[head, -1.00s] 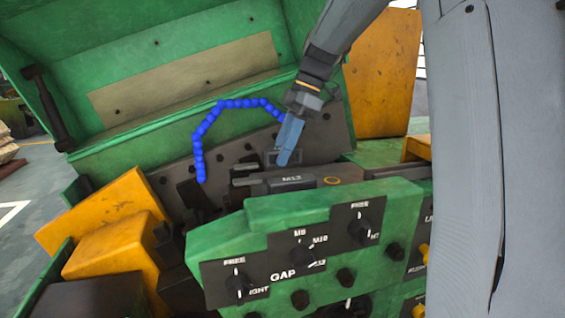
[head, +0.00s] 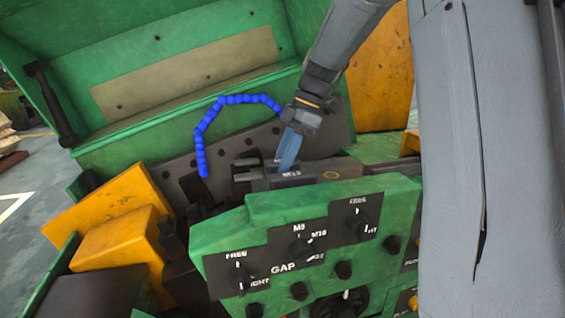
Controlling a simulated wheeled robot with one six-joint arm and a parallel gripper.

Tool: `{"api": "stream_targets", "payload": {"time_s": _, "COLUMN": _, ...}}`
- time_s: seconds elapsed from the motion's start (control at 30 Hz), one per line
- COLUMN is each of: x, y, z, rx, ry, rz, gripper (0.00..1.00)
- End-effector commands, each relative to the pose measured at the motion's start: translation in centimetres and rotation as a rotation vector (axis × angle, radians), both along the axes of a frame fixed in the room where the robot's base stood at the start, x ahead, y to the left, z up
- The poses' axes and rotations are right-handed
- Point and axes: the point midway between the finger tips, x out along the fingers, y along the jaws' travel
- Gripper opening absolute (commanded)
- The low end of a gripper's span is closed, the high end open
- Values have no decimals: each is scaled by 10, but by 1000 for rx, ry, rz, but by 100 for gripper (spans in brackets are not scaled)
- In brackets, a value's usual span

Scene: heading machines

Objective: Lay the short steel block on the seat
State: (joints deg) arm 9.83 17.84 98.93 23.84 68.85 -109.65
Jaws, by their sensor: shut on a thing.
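My gripper (head: 286,164) points down over the dark steel bed behind the green control panel. Its blue-grey fingers are shut on the short steel block (head: 271,169). Only a small grey part of the block shows beside the fingertips. The block is low, close to a dark steel piece marked M12 (head: 293,175). I cannot tell whether the block touches the surface under it. The seat cannot be made out clearly; the fingers and the panel hide much of that area.
The green control panel (head: 215,245) with black knobs stands in front of the bed. A blue segmented hose (head: 202,135) arches left of my gripper. Yellow guards (head: 105,215) stand at the left, and a larger yellow panel (head: 385,85) stands behind at the right.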

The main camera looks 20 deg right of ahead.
Motion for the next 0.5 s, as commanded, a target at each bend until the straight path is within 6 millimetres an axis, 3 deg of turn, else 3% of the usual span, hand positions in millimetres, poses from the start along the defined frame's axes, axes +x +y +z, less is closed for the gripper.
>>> {"api": "stream_targets", "payload": {"time_s": 0.3, "x": -1, "y": 0, "z": -13, "rx": -2, "ry": 9, "rz": -1, "gripper": 0}}
{"api": "stream_targets", "payload": {"time_s": 0.33, "x": -2, "y": 0, "z": -14, "rx": -2, "ry": 11, "rz": 0, "gripper": 28}}
{"api": "stream_targets", "payload": {"time_s": 0.43, "x": -2, "y": -1, "z": -15, "rx": -3, "ry": 13, "rz": 0, "gripper": 45}}
{"api": "stream_targets", "payload": {"time_s": 0.5, "x": -2, "y": -1, "z": -16, "rx": -3, "ry": 14, "rz": 0, "gripper": 45}}
